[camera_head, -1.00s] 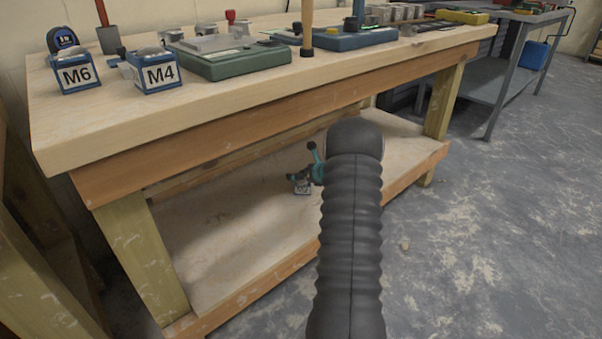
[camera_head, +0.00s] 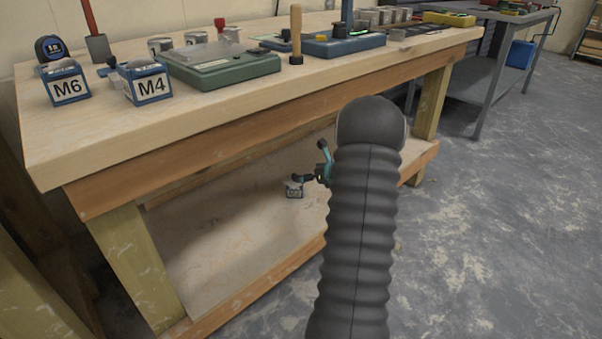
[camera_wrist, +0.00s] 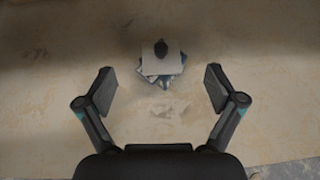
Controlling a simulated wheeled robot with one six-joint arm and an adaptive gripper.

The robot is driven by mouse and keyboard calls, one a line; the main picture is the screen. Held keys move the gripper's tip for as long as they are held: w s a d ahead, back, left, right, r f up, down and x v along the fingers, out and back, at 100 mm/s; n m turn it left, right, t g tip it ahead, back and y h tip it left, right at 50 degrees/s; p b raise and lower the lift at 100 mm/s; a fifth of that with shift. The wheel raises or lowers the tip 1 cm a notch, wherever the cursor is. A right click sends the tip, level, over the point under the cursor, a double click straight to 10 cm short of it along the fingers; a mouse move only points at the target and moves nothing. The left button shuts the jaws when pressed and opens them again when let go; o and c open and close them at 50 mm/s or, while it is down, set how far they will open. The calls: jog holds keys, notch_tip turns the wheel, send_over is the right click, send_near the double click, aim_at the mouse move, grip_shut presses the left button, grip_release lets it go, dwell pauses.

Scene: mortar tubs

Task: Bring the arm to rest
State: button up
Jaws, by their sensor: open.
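My arm, in a dark ribbed sleeve, rises in front of the wooden bench in the head view. My gripper (camera_head: 313,165) shows beside it, partly hidden behind the arm, over the bench's lower shelf (camera_head: 230,235). In the wrist view my gripper (camera_wrist: 160,95) is open, its two fingers wide apart with nothing between them. A small box with a pale top and a dark knob (camera_wrist: 161,62) lies beyond the fingertips, apart from them. It also shows in the head view as a small labelled box (camera_head: 293,188) on the lower shelf, just below the gripper.
The bench top (camera_head: 230,115) holds a box marked M6 (camera_head: 67,87), a box marked M4 (camera_head: 150,86), a green case (camera_head: 222,69), a blue case (camera_head: 345,45) and an upright wooden handle (camera_head: 296,30). A grey metal table (camera_head: 480,75) stands behind. Floor at the right is clear.

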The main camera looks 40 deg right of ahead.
jog(key=shift+v, duration=0.95)
jog(key=s+a+f+n+g+y, duration=0.3)
jog(key=s+a+f+n, duration=0.15)
jog(key=a+n, duration=0.25)
jog(key=s+a+r+n+g+y, duration=0.1)
jog(key=s+a+r+n+g, duration=0.1)
jog(key=s+a+r+n, duration=0.25)
jog(key=s+a+r+n+g, duration=0.1)
jog(key=s+a+n+g, duration=0.15)
jog(key=a+n, duration=0.4)
jog(key=s+a+r+n+h+p, duration=0.2)
jog(key=s+a+r+n, duration=0.6)
jog(key=a, duration=0.4)
jog(key=s+a+r+n+h+p, duration=0.2)
jog(key=s+a+r+n+p, duration=0.1)
jog(key=s+a+r+n, duration=0.6)
jog(key=s+a+r+t, duration=0.1)
jog(key=s+a+r, duration=0.1)
jog(key=a+r, duration=0.1)
jog(key=shift+s+a+r, duration=0.2)
jog(key=shift+a+r, duration=0.1)
jog(key=shift+r, duration=0.45)
